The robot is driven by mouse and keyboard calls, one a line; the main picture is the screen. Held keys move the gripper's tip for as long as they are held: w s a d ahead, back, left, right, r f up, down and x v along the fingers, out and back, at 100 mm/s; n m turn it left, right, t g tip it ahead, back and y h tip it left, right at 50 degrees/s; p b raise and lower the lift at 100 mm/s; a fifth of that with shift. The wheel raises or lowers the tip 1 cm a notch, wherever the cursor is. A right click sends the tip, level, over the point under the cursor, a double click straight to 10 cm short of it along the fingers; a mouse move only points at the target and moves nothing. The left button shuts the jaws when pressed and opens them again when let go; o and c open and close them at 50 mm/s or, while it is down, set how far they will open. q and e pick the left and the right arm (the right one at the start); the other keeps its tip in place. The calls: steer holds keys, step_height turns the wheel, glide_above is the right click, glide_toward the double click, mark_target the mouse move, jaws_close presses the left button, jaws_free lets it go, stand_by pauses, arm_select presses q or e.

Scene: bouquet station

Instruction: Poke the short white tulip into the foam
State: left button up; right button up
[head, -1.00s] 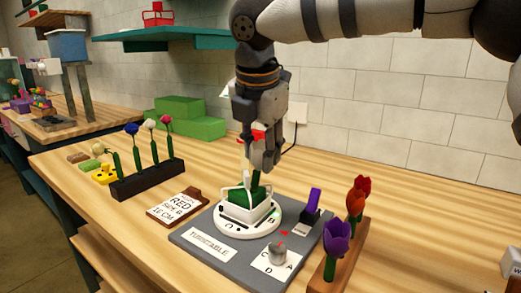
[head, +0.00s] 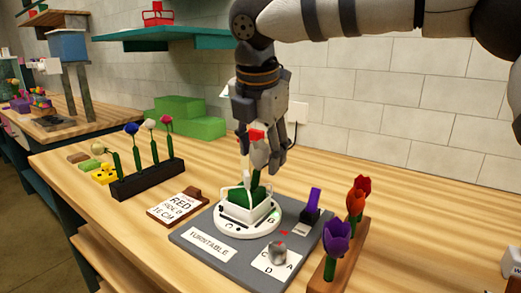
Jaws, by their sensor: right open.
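My right gripper (head: 262,165) points down over the turntable (head: 236,224), with its fingers apart. The foam sits in a small white holder (head: 248,214) on the turntable. The fingers partly cover the flower, and I cannot tell how deep its stem sits in the foam. My left gripper is not in view.
A wooden block (head: 325,282) with red, orange and purple tulips stands at the right. A dark rack (head: 147,180) with several flowers stands at the left. A purple-topped piece (head: 312,203) and a grey knob (head: 278,253) are on the turntable's grey base (head: 190,240).

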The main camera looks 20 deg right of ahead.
steer(key=shift+v, duration=3.25)
steer(key=shift+o, duration=0.3)
steer(key=o, duration=0.5)
